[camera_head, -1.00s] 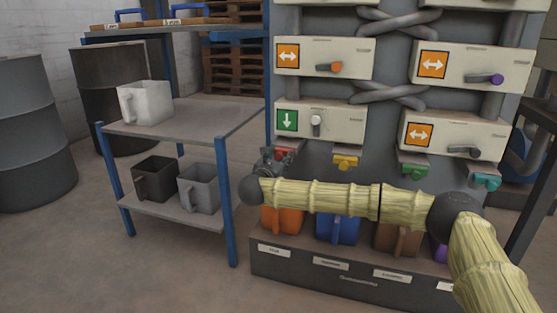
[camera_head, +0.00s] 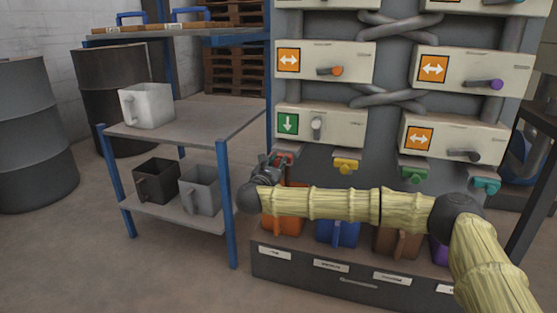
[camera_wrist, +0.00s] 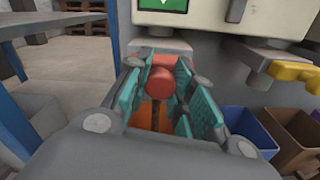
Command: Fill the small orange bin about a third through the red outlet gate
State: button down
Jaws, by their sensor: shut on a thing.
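The red outlet gate (camera_wrist: 160,82) sits between the two teal finger pads of my gripper (camera_wrist: 158,72), which is shut on it. In the head view my gripper (camera_head: 272,168) reaches up to the red gate (camera_head: 285,159) below the panel with the green down-arrow sign. The small orange bin (camera_head: 283,222) stands on the dark base below, partly hidden by my arm. Part of its orange (camera_wrist: 143,114) shows between the fingers in the wrist view. A narrow brown strip, which looks like falling material, runs down from the gate towards it. The fill level is hidden.
Yellow (camera_head: 346,165), green (camera_head: 413,173) and teal (camera_head: 486,184) gates are to the right. A blue bin (camera_head: 338,232) and a brown bin (camera_head: 398,240) stand beside the orange one. A shelf (camera_head: 205,122) with a white jug (camera_head: 147,105) is at left.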

aim_at(276, 165)
jog(key=c, duration=1.2)
grip_release()
jog(key=v, duration=1.2)
grip_shut()
jog(key=shift+x, duration=2.9)
